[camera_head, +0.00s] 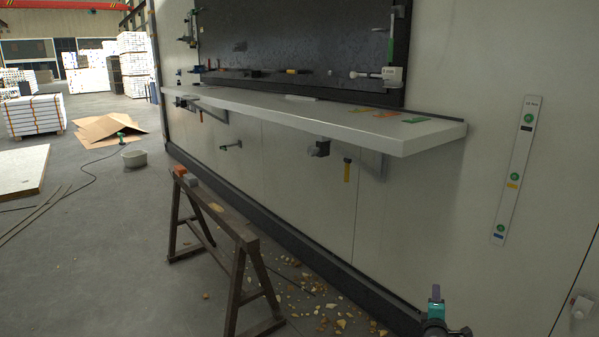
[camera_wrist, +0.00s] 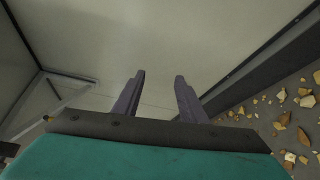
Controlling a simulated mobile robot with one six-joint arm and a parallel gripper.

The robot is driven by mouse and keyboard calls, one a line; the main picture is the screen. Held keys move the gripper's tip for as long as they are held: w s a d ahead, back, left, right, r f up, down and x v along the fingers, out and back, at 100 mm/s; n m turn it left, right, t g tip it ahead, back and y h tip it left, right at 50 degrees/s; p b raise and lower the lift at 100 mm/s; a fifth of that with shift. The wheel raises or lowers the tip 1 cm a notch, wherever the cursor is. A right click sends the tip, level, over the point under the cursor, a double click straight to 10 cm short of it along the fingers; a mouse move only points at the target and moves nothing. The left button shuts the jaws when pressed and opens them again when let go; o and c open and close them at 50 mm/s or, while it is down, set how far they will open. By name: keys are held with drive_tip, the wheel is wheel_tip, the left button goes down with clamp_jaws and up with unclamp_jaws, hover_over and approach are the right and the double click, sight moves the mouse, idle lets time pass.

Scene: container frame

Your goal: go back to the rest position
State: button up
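My gripper (camera_head: 436,292) shows small at the bottom right of the head view, in front of the pale wall panel and below the white shelf. Its teal body and purple finger end point upward there. In the wrist view its two purple fingers (camera_wrist: 159,78) stand apart with nothing between them, so it is open and empty. The pale wall panel (camera_wrist: 215,30) fills the background beyond the fingertips. The gripper appears clear of the shelf.
A white shelf (camera_head: 300,116) juts from the wall (camera_head: 450,225). A wooden sawhorse (camera_head: 238,235) stands on the floor to the left of my gripper. Debris chips (camera_head: 325,315) lie along the wall's dark base. The floor farther left is mostly open, with a cable across it.

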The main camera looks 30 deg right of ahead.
drive_tip(key=w+a+f+n+t+y+p, duration=0.1)
drive_tip(key=w+a+f+y+p, duration=0.15)
drive_tip(key=w+a, duration=0.65)
drive_tip(key=w+a+f+n+y+p, duration=0.15)
drive_tip(key=w+a+f+y, duration=0.35)
drive_tip(key=a, duration=0.6)
drive_tip(key=w+a+f+g+y+p, duration=0.1)
drive_tip(key=w+a+f+p, duration=0.2)
drive_tip(key=a, duration=0.8)
drive_tip(key=a+f+g+y+p, duration=0.1)
drive_tip(key=a+f+g+p, duration=0.2)
drive_tip(key=a, duration=0.9)
drive_tip(key=s+a+f+m+g+y+p, duration=0.1)
drive_tip(key=s+a+f+m+g+p, duration=0.1)
drive_tip(key=s+a+f, duration=0.5)
drive_tip(key=s+a+f+m+g+y+p, duration=0.1)
drive_tip(key=s+a+g+y+p, duration=0.1)
drive_tip(key=s+a, duration=0.6)
drive_tip(key=s+a+m+g, duration=0.3)
drive_tip(key=s+m+g, duration=0.1)
drive_tip(key=s, duration=0.4)
drive_tip(key=s+a+r+m+g, duration=0.1)
drive_tip(key=s+a+m+g, duration=0.2)
drive_tip(key=s, duration=0.5)
drive_tip(key=shift+s+a+m+g+y, duration=0.25)
drive_tip(key=shift+m+g+y, duration=0.3)
drive_tip(key=shift+m, duration=0.4)
